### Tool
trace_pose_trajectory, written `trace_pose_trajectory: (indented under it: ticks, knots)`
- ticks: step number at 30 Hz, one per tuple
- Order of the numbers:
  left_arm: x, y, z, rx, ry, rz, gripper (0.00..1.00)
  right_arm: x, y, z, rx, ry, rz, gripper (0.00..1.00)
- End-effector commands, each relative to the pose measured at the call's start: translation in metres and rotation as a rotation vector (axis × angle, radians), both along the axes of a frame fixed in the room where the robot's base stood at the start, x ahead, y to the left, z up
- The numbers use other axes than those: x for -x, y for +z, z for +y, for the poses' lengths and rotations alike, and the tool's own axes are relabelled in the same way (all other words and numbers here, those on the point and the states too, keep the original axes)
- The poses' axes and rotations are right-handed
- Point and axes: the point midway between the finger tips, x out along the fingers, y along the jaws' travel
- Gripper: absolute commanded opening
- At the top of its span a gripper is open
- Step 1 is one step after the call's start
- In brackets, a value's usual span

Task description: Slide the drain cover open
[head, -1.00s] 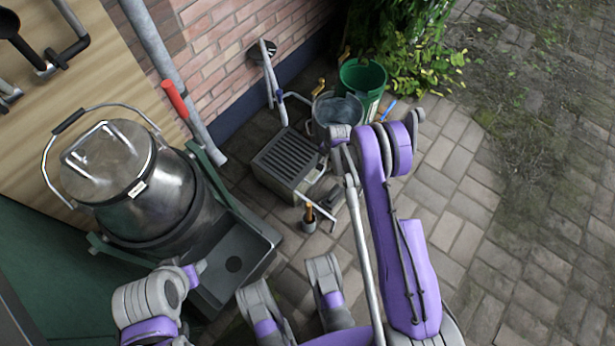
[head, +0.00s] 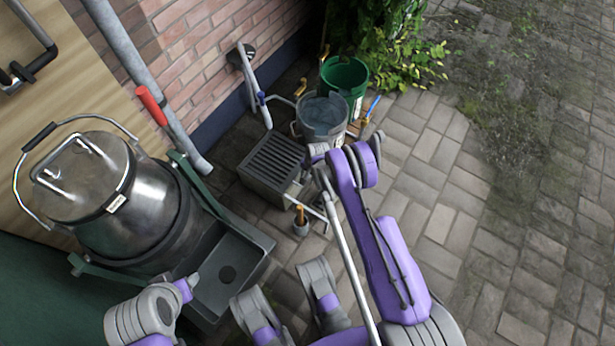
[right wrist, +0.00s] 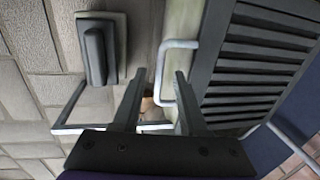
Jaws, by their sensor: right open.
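The drain cover (head: 275,157) is a dark slatted grate on a pale box by the brick wall in the head view. In the right wrist view the cover's slats (right wrist: 262,60) fill the right side. A pale U-shaped handle (right wrist: 161,75) sticks out from its near side. My right gripper (right wrist: 160,85) is open, one finger on each side of the handle's outer bar in that picture; I cannot tell whether they touch it. In the head view my right forearm reaches down beside the cover, and its jaws are hard to make out. My left gripper is not in view.
A bucket of water (head: 322,118) and a green bucket (head: 344,75) stand behind the cover. A small pot with an orange handle (head: 300,221) stands in front. A steel churn (head: 125,195) and dark sink (head: 235,262) are at left. Paving to the right is clear.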

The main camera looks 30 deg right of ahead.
Motion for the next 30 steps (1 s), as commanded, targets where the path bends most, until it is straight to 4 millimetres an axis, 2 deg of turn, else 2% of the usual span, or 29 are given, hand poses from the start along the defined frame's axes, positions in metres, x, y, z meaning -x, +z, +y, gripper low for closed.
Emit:
trace_pose_trajectory:
  ticks: [6, 13, 30]
  knots:
    - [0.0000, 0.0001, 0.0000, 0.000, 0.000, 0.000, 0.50, 0.0000, 0.0001, 0.0001, 0.000, 0.000, 0.000, 0.40]
    - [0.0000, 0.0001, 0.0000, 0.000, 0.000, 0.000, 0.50, 0.0000, 0.0003, 0.0000, 0.000, 0.000, 0.000, 0.00]
    - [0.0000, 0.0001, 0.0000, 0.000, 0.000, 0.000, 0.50, -0.0001, 0.0004, -0.0001, 0.000, 0.000, 0.000, 0.00]
